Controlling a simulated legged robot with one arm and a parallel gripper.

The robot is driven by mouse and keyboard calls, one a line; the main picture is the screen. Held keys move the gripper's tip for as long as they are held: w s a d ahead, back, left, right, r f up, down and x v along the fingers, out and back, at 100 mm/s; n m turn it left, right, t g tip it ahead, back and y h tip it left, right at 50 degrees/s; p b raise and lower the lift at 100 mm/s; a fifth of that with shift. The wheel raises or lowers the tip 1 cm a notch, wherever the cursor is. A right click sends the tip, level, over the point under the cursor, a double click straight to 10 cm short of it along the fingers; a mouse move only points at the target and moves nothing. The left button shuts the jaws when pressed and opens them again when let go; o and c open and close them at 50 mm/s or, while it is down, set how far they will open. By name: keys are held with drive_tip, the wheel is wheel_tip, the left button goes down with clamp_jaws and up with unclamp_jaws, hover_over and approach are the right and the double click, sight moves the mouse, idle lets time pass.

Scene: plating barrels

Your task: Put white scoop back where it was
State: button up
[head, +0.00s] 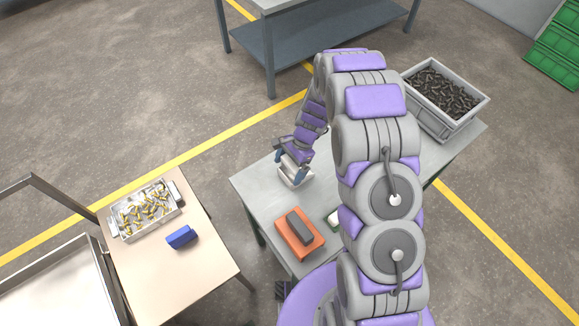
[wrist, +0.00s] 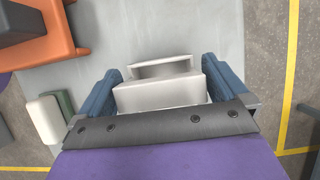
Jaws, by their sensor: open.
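The white scoop (head: 293,176) is at the far left part of the grey table (head: 262,203). It also shows in the wrist view (wrist: 165,92), lying between the two blue fingers. My gripper (head: 292,163) is open, with a finger on each side of the scoop; the wrist view shows my gripper (wrist: 160,95) close around it. I cannot tell whether either finger touches it. The near part of the scoop is hidden behind the dark edge of my gripper in the wrist view.
An orange block with a dark piece on top (head: 300,235) sits near the table's front. A grey crate of dark parts (head: 441,95) stands at the right end. A tan table (head: 165,262) at left holds a tray of brass parts (head: 147,210) and a blue block (head: 182,237).

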drive_tip(key=shift+w+d+r, duration=0.1)
drive_tip(key=shift+r, duration=0.35)
drive_tip(key=p+v, duration=0.2)
drive_tip(key=v, duration=0.8)
drive_tip(key=s+d+r+n+h, duration=0.1)
drive_tip(key=s+d+r+n, duration=0.2)
drive_tip(key=s+r, duration=0.65)
drive_tip(key=s+d+r+n+h, duration=0.1)
drive_tip(key=s+r, duration=0.3)
drive_tip(key=s, duration=0.4)
drive_tip(key=s+d+r+n+h, duration=0.1)
drive_tip(key=s+d+r+n, duration=0.2)
drive_tip(key=s, duration=0.6)
drive_tip(key=s+d+r+n+h, duration=0.1)
drive_tip(key=s+r+n, duration=0.3)
drive_tip(key=s, duration=0.4)
drive_tip(key=shift+s+d+r+t, duration=0.3)
drive_tip(key=shift+d+r+t, duration=0.1)
drive_tip(key=shift+d+r, duration=0.15)
drive_tip(key=shift+f+b, duration=0.6)
drive_tip(key=shift+b, duration=0.1)
